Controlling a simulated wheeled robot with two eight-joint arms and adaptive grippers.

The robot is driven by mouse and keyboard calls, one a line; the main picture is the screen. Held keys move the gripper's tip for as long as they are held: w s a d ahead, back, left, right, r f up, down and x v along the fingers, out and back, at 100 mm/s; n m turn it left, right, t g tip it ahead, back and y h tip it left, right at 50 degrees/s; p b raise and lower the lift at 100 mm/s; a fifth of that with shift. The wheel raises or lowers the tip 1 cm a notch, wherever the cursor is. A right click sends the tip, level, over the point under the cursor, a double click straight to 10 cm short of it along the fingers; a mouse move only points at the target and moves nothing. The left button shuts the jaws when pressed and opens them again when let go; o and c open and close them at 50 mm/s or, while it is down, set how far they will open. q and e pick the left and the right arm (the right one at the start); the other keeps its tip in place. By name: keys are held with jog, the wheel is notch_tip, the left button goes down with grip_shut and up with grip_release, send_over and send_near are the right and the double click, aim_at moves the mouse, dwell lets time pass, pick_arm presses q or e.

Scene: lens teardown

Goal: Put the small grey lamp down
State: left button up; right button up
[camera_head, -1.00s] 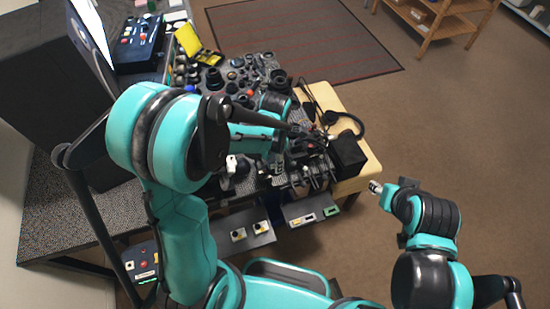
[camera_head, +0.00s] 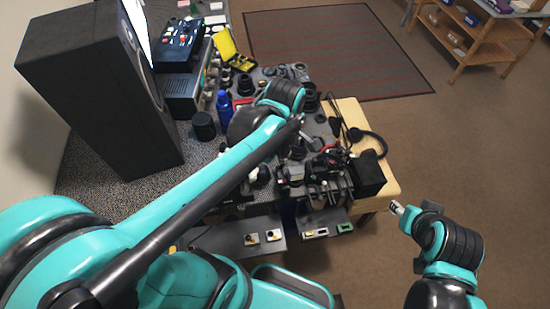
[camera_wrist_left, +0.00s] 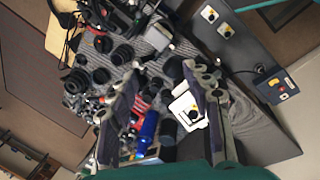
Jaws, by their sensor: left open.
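I cannot pick out the small grey lamp with certainty in either view. My left gripper (camera_wrist_left: 163,78) is open in the left wrist view, its two dark fingers wide apart, with no object clearly held between them. A small white piece with a dark round spot (camera_wrist_left: 187,108) shows beside the right-hand finger; whether it is part of the lamp I cannot tell. In the head view my left arm reaches over the cluttered table and hides most of its gripper. My right arm's silver tip (camera_head: 397,207) is beyond the table's right side; its jaw state is unclear.
A blue bottle (camera_head: 224,104), also in the left wrist view (camera_wrist_left: 148,128), stands among lens parts. A tall black speaker (camera_head: 100,85) is at left. A black box (camera_head: 368,174) and headphones sit on the pale wooden top (camera_head: 388,188) at right. Open floor lies beyond.

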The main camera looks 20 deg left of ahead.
pick_arm(q)
jog(key=s+a+r+m+t, duration=0.2)
jog(key=s+m+t, duration=0.3)
jog(key=m, duration=1.1)
jog(key=shift+s+a+r+m, duration=0.3)
jog(key=shift+s+a+m, duration=0.15)
jog(key=shift+s, duration=0.6)
